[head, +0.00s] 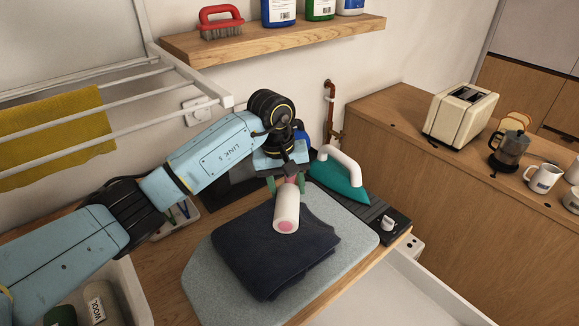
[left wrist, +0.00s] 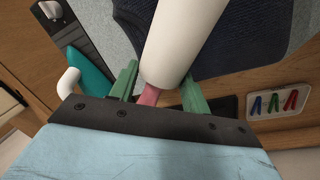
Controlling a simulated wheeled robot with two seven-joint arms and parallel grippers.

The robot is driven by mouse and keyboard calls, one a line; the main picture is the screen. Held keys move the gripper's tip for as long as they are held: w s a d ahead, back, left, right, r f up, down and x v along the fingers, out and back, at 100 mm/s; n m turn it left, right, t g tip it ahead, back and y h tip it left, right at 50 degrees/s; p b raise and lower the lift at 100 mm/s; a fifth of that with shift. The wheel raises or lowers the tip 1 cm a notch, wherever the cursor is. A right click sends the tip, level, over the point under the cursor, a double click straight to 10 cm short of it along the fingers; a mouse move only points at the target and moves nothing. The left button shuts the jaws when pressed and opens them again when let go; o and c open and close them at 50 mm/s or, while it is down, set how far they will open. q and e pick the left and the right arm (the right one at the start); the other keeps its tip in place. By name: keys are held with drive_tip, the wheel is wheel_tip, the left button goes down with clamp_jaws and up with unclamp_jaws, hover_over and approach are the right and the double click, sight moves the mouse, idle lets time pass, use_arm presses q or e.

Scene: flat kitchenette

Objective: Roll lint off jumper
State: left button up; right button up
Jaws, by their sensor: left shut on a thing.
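My left gripper (head: 287,181) is shut on the pink handle of a white lint roller (head: 286,212). The roller's white cylinder points toward the camera, over the upper part of the folded dark navy jumper (head: 270,262). I cannot tell whether it touches the cloth. The jumper lies on a grey-blue pad (head: 210,280) on the wooden worktop. In the left wrist view the green fingers (left wrist: 160,88) sit on both sides of the pink handle (left wrist: 160,96), and the roller (left wrist: 182,40) covers part of the jumper (left wrist: 235,30). My right gripper is not in view.
A teal iron (head: 342,182) stands at the pad's far right edge. A wooden shelf (head: 275,42) with a red brush (head: 220,24) and bottles is above. A drying rack (head: 150,85) with a yellow cloth (head: 50,140) is at left. A toaster (head: 461,110) stands on the right counter.

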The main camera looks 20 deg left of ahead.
use_arm(q)
drive_tip(key=shift+r+p, duration=0.85)
drive_tip(key=shift+r, duration=1.15)
